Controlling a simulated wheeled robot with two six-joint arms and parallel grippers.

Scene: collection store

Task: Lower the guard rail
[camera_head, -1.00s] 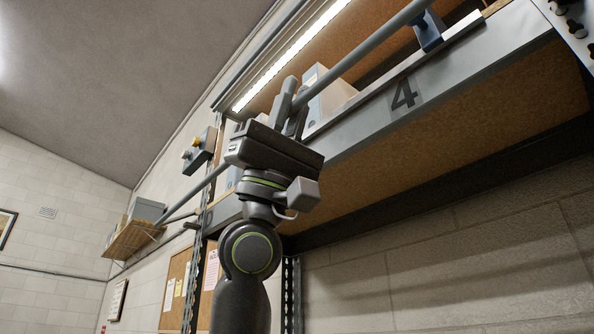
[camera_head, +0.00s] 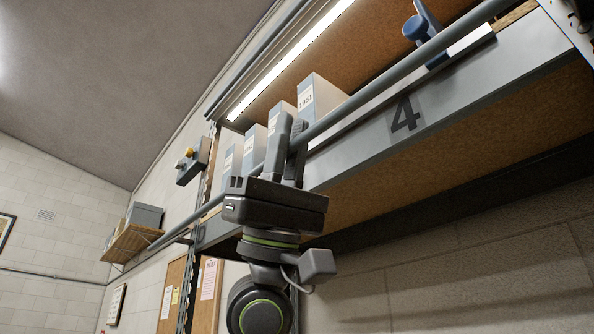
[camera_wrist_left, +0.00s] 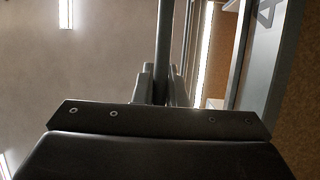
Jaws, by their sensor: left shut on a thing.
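The guard rail (camera_head: 351,103) is a long grey bar that runs along the front of the high shelf, from the upper right down to the left. My left gripper (camera_head: 290,146) is shut on the rail, with one finger on each side of it. In the left wrist view the rail (camera_wrist_left: 164,50) passes between the two fingers (camera_wrist_left: 160,82). A blue part with a round knob (camera_head: 418,28) sits by the rail at the upper right. My right gripper is in no view.
Several grey box files (camera_head: 316,97) stand on the shelf behind the rail. The shelf edge (camera_head: 450,100) bears a number 4. A control box (camera_head: 193,161) with coloured buttons is on the left. A small wall shelf (camera_head: 130,243) holds a grey box at far left.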

